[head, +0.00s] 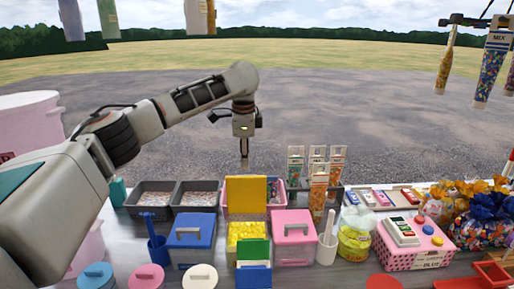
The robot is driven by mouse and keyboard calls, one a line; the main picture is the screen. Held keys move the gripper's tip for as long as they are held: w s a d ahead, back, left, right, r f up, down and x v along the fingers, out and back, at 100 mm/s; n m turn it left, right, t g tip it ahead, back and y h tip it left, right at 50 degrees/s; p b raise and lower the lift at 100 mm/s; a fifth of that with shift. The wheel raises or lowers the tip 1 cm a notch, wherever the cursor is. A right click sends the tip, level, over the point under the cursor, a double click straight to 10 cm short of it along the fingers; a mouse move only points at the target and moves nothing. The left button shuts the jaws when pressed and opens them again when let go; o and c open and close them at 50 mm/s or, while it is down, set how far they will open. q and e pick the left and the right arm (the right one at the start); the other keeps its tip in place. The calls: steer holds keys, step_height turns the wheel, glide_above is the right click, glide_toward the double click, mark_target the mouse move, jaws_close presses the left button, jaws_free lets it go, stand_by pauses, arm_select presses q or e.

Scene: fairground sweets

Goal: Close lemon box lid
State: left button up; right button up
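The lemon box (247,232) stands open near the middle of the table in the head view, with yellow sweets inside. Its yellow lid (246,195) stands upright at the back of the box. My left gripper (244,163) points straight down above and just behind the lid's top edge. Its fingers show as one narrow prong, together and empty. It looks apart from the lid, though the depth is hard to judge. My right gripper is not in view.
A blue box (189,240) and a pink box (293,238), both lidded, flank the lemon box. A green-lidded box (254,262) stands in front. Grey trays (155,193) lie behind left. Tall sweet tubes (318,190) stand right of the lid.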

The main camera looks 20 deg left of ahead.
arm_select(q)
steer(key=f, duration=0.2)
steer(key=w+f, duration=0.1)
steer(key=f, duration=0.5)
steer(key=shift+w+a, duration=0.2)
steer(key=shift+a, duration=0.15)
steer(key=shift+w+f, duration=0.1)
steer(key=shift+f, duration=0.35)
steer(key=o, duration=0.5)
steer(key=shift+d, duration=0.1)
steer(key=shift+c, duration=0.4)
steer(key=shift+r, duration=0.1)
steer(key=c, duration=0.6)
steer(key=shift+r, duration=0.25)
steer(key=shift+c, duration=0.7)
